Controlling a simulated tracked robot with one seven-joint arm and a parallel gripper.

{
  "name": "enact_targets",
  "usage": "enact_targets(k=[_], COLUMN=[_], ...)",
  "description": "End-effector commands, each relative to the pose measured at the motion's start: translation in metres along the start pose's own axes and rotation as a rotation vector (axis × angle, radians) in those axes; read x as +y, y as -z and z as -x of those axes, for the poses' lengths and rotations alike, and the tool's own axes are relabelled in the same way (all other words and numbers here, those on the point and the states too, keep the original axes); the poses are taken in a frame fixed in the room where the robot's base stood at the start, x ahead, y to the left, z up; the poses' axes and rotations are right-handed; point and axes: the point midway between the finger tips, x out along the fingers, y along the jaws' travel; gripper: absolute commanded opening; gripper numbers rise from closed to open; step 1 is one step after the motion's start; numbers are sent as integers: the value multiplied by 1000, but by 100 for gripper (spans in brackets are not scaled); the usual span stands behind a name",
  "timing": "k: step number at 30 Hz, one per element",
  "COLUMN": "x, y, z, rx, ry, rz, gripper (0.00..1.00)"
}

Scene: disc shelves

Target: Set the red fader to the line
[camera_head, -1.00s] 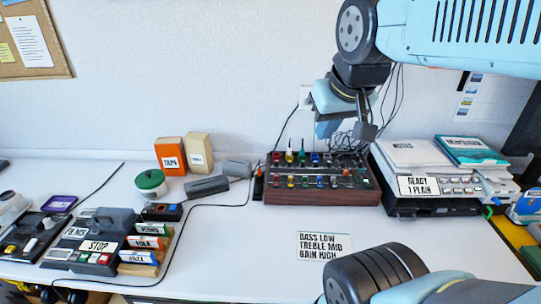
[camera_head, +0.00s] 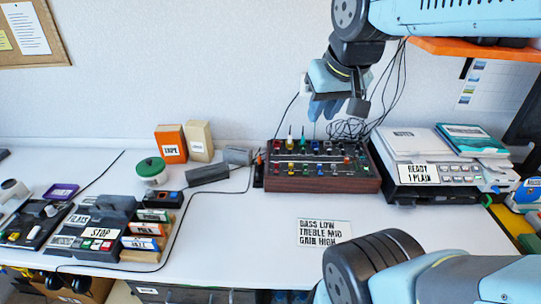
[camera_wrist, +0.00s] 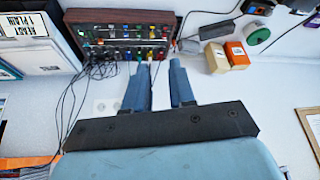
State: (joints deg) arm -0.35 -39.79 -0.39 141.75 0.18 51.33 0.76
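A mixer with wooden sides (camera_head: 322,184) stands against the wall on the table, with rows of small coloured caps on its dark top. A red cap (camera_head: 276,157) shows at its left end, and other reddish caps show too; they are too small to tell which is the red fader.
Loose black cables (camera_head: 350,128) lie behind the mixer. A printer-like machine (camera_head: 440,172) with papers stands to its right. An orange box (camera_head: 171,143) and a grey block (camera_head: 207,174) stand to its left. An orange shelf (camera_head: 475,48) is at upper right. The table in front is mostly clear.

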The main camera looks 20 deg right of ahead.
Motion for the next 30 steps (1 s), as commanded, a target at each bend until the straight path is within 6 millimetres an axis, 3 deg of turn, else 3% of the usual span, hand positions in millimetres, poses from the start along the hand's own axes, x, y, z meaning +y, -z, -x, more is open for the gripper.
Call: enact_targets(k=[14, 23, 30], x=[0, -1, -1], y=[85, 128, 153], z=[-71, -137, -200], rx=[-165, -265, -345], ry=[14, -1, -24], rz=[-103, -167, -215], gripper=[28, 28, 28])
